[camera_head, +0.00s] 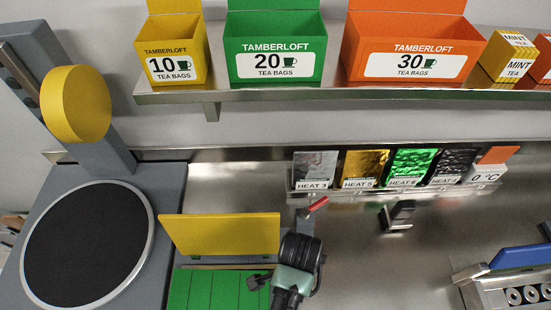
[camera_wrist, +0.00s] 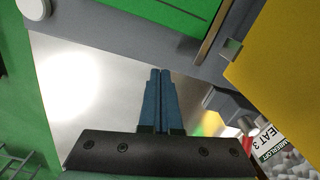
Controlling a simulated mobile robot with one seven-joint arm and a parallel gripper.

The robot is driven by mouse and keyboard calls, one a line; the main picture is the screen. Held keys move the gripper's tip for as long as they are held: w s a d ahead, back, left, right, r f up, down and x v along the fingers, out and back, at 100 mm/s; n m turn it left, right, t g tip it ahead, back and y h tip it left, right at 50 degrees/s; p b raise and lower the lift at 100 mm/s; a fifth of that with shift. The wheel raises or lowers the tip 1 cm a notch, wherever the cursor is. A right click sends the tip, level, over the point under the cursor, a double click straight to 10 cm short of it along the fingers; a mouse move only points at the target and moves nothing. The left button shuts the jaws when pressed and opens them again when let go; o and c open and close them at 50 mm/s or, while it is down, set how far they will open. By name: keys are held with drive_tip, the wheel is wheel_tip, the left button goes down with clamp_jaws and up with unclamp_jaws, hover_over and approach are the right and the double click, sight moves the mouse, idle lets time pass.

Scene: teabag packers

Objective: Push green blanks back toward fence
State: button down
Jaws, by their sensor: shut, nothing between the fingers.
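The green blanks (camera_head: 215,290) lie flat side by side, with dark lines between them, in a grey holder below an upright yellow panel (camera_head: 220,235). I cannot tell for sure which part is the fence. In the wrist view a green surface (camera_wrist: 170,12) shows at the top, behind a grey edge, with the yellow panel (camera_wrist: 285,70) at the right. My gripper (camera_wrist: 160,72) is shut and empty, its blue fingers together over bare metal and pointing toward the grey edge. In the head view my dark wrist stands just right of the blanks, and the fingertips are hard to make out.
A round black plate (camera_head: 88,248) is at the left. A red-tipped lever (camera_head: 317,206) stands close above my wrist. Foil packs (camera_head: 410,168) stand in a rack behind. Tea boxes (camera_head: 275,50) stand on the shelf above. Bare metal counter (camera_head: 390,265) lies to the right.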

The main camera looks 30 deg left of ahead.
wheel_tip(320, 180, down, 3)
drive_tip(key=shift+f, duration=0.2)
drive_tip(key=shift+s+a+r+p, duration=0.1)
drive_tip(key=shift+s+a+p, duration=0.75)
drive_tip(key=shift+p, duration=0.05)
drive_tip(key=shift+s+a, duration=0.55)
drive_tip(key=shift+s+a+p, duration=0.45)
drive_tip(key=shift+s+p, duration=0.1)
drive_tip(key=shift+p, duration=0.25)
drive_tip(key=shift+a, duration=0.1)
